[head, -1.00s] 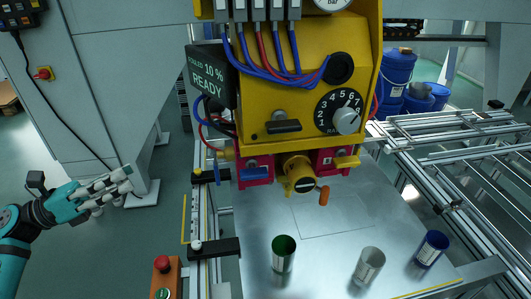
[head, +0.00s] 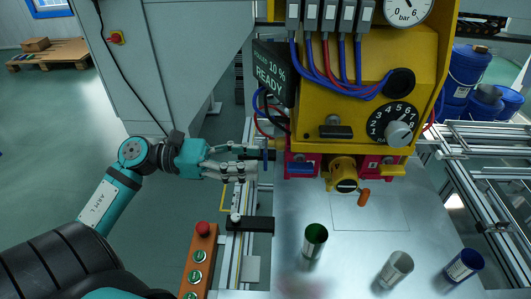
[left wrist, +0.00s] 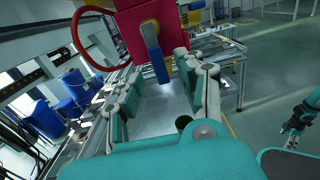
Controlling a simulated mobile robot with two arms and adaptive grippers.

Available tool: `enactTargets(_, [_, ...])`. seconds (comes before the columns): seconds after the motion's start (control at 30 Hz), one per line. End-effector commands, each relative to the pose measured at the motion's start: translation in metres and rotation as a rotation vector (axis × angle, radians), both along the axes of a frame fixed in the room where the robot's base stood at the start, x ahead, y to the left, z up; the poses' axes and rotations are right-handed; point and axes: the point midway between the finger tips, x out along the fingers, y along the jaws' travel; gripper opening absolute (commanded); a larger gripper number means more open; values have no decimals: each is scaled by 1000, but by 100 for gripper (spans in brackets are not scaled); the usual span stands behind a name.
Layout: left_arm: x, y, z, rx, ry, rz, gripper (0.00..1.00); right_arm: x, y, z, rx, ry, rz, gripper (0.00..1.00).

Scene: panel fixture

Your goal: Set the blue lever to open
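The blue lever (head: 265,160) hangs about upright at the left side of the left red valve block (head: 301,166). In the left wrist view, the blue lever (left wrist: 156,60) hangs from the red block (left wrist: 150,22) between my spread fingers, with gaps on both sides. My left gripper (head: 254,165) is open, fingers pointing right, its tips close to the lever. It also shows in the left wrist view (left wrist: 160,75). My right gripper (left wrist: 292,128) shows small at the right of the left wrist view; its opening cannot be made out.
A yellow valve (head: 342,174) with an orange handle (head: 364,197) and a yellow lever (head: 391,170) are to the right. Green (head: 314,242), grey (head: 396,270) and blue (head: 464,266) cups stand on the metal table (head: 350,250). A button box (head: 199,262) stands front left.

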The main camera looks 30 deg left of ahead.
Motion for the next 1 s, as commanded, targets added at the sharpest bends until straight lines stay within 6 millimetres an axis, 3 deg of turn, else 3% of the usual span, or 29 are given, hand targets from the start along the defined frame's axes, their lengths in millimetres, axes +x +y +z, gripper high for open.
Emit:
enactTargets(0.23, [17, -28, 2, -1, 0, -2, 38, 0, 0, 10, 0, 0, 0, 76])
enactTargets(0.6, [20, -33, 0, -1, 1, 0, 38, 0, 0, 11, 0, 0, 0, 76])
enactTargets(0.9, [20, -33, 0, -1, 1, 0, 1, 0, 0, 11, 0, 0, 0, 76])
enactTargets(1.0, [20, -33, 0, -1, 1, 0, 0, 0, 0, 11, 0, 0, 0, 76])
